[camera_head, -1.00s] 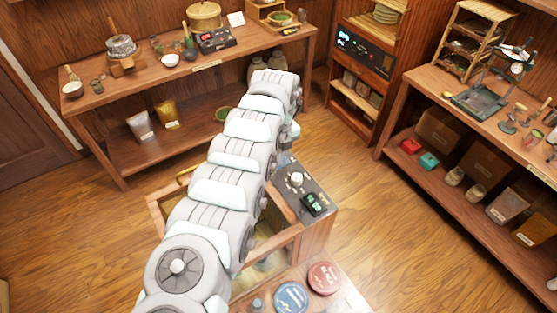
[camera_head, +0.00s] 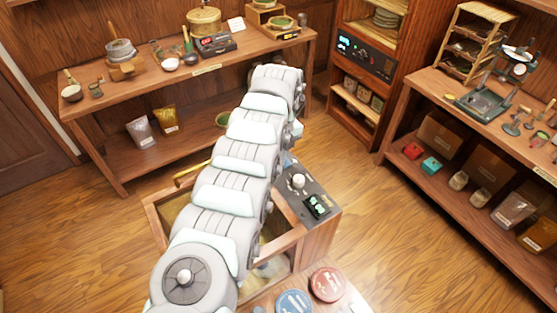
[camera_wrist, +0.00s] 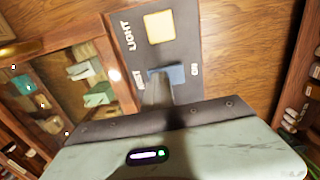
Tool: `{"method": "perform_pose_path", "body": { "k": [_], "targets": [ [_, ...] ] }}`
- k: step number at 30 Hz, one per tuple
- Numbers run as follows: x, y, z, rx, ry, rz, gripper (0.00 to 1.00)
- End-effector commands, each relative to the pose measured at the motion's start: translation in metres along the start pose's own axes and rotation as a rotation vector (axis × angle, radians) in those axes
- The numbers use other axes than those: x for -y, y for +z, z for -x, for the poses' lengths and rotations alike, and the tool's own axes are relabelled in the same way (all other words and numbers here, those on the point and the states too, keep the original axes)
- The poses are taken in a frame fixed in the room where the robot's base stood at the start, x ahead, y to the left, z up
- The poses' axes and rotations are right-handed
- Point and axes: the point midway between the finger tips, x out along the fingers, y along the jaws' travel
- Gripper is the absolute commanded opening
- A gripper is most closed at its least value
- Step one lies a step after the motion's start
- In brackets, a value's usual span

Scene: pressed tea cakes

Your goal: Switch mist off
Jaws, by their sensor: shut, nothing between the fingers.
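In the wrist view, a dark control panel (camera_wrist: 185,40) carries a cream square button beside the word LIGHT. Below it is a blue-grey switch (camera_wrist: 174,74), with partly covered lettering on its left and a short label on its right. My gripper (camera_wrist: 155,88) is shut and empty, its dark fingertips over or against the switch's lower left part; contact is not clear. The switch's exact position cannot be told. In the head view, the panel (camera_head: 322,188) tops a wood-framed case, with a white knob and a black unit with green lights. My arm hides the gripper there.
The case's wooden frame (camera_head: 298,245) stands beside and below my arm. Red (camera_head: 326,284) and blue (camera_head: 293,302) round tins lie in front. A long bench (camera_head: 130,82) with tools is at back left, a shelf bench (camera_head: 400,118) at right. The floor between is clear.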

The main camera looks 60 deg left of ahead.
Motion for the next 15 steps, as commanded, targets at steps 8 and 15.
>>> {"method": "perform_pose_path", "body": {
  "k": [8,15],
  "targets": [
    [0.008,-0.007,0.011,-0.003,-0.011,-0.014,0.0],
    [-0.001,-0.002,0.069,0.003,-0.002,-0.005,0.0]
  ]
}}
